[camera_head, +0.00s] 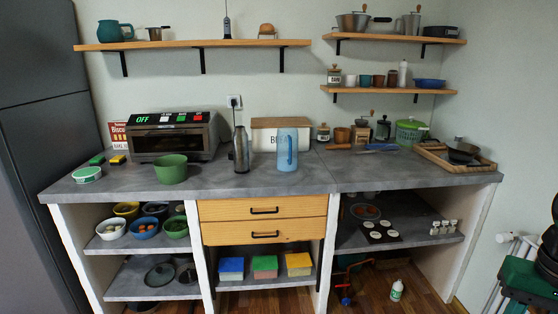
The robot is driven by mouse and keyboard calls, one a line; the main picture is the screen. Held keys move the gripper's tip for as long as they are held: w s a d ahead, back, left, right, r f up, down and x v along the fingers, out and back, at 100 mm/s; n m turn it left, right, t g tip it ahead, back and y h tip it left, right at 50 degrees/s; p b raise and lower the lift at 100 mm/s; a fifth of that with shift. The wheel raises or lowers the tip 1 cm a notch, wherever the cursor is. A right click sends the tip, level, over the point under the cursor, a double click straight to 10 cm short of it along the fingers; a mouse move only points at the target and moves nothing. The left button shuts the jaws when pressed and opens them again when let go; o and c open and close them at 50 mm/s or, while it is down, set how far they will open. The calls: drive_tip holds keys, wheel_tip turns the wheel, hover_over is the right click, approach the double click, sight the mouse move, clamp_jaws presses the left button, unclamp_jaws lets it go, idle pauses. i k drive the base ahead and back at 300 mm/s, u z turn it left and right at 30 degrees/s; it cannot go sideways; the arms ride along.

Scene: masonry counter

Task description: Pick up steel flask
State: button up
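A slim grey steel flask (241,150) stands upright on the grey counter (310,178), near its middle. It is just left of a blue jug (287,150) and right of a green pot (171,169). A wall socket with a black plug (234,101) is above and behind it.
A toaster oven (173,137) stands behind the pot, and a bread box (280,133) behind the jug. Jars, a green container (411,133) and a wooden tray (455,162) fill the right. The counter's front strip is mostly clear. Shelves hang above.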

sight(239, 137)
drive_tip(key=z, duration=0.15)
drive_tip(key=k, duration=0.3)
drive_tip(key=u, duration=0.5)
drive_tip(key=i, duration=1)
drive_tip(key=u, duration=0.9)
drive_tip(key=i, duration=1.55)
